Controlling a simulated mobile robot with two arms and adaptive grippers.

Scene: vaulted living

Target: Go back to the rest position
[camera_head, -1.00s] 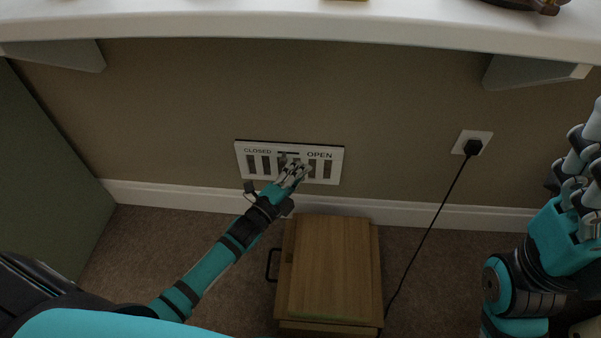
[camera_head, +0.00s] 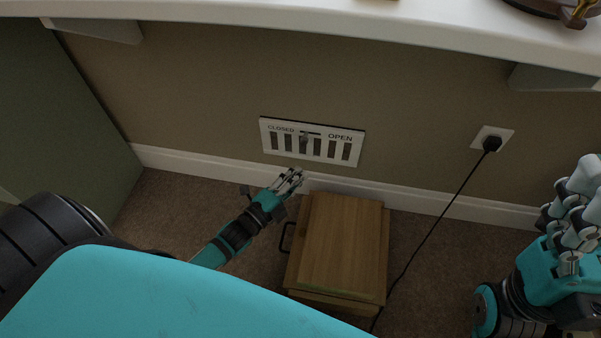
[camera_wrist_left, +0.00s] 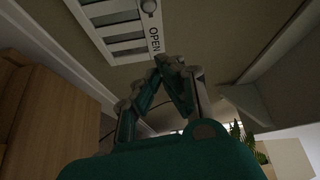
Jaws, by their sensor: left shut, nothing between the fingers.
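My left gripper (camera_head: 291,180) is in front of the wall, a little below a white vent (camera_head: 312,155) marked CLOSED and OPEN, and apart from it. Its fingers are shut with nothing between them. In the left wrist view the fingertips (camera_wrist_left: 170,62) meet just below the vent (camera_wrist_left: 128,48) and its word OPEN. The vent's slider knob sits near the middle, and dark slots show. My right gripper (camera_head: 575,215) is at the right edge of the head view, its fingers pointing up; whether it is open or shut is unclear.
A wooden box (camera_head: 345,240) with a dark side handle stands on the carpet, right of my left gripper. A black plug (camera_head: 491,144) sits in a wall socket, its cord hanging to the floor. A white shelf (camera_head: 300,22) overhangs the top.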

